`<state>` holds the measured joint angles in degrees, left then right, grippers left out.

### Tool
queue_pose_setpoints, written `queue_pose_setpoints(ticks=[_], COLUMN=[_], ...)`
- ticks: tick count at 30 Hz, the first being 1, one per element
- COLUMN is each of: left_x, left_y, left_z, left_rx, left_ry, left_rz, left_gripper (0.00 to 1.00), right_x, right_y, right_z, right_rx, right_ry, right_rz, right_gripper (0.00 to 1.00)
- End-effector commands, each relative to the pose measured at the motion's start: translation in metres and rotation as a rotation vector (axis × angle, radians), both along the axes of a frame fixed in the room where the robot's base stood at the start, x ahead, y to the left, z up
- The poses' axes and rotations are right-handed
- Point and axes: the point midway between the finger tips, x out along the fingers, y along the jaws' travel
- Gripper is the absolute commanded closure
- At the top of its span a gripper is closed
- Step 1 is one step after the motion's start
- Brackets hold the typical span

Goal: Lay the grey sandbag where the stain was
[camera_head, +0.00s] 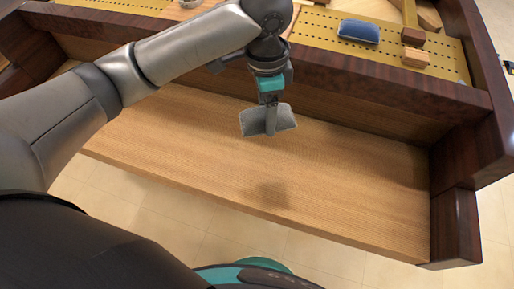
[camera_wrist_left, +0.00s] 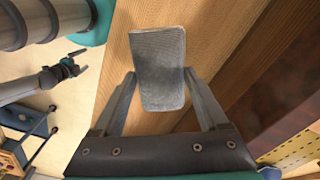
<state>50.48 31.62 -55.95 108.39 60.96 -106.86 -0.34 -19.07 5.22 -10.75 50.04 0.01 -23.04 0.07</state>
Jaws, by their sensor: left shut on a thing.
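My left gripper (camera_head: 270,122) is shut on the grey sandbag (camera_head: 286,117) and holds it above the bare wooden bed (camera_head: 350,185). In the left wrist view the sandbag (camera_wrist_left: 158,75) is a rounded grey rectangle between the fingers, reaching past their tips. A darker patch (camera_head: 270,193) shows on the wood below and in front of the sandbag; I cannot tell if it is a shadow or a mark. My right gripper (camera_wrist_left: 72,66) shows small in the left wrist view, with its fingers apart and nothing seen between them.
Behind the bed, a dark wooden rail (camera_head: 390,82) runs across. Beyond it, a yellow perforated strip (camera_head: 318,24) carries a blue bag (camera_head: 358,31) and wooden blocks (camera_head: 414,57). A dark end block (camera_head: 455,225) bounds the bed at the right. The bed's surface is otherwise clear.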

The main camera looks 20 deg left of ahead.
Motion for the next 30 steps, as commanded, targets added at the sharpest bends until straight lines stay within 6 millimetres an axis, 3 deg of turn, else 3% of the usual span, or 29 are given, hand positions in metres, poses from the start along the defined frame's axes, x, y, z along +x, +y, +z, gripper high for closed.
queue_pose_setpoints(ticks=[1,6,16,20,30], left_x=[0.001,0.007,0.01,0.009,0.009], left_y=[0.003,0.012,0.022,0.022,0.022], left_z=[0.01,0.016,0.012,-0.013,-0.105], left_rx=[0.002,0.015,0.03,0.031,0.032], left_ry=[0.002,-0.001,0.001,0.005,0.004], left_rz=[-0.069,-0.298,-0.513,-0.521,-0.519], left_gripper=[1.0,1.0,1.0,1.0,1.0], right_x=[-0.009,-0.032,-0.054,-0.054,-0.054], right_y=[-0.001,-0.003,-0.006,-0.006,-0.006], right_z=[0.012,0.026,0.034,0.026,-0.001], right_rx=[0.0,-0.001,0.0,0.0,-0.001], right_ry=[0.01,0.024,0.038,0.037,0.038], right_rz=[0.001,0.005,0.009,0.009,0.008], right_gripper=[0.04,0.04,0.04,0.04,0.04])
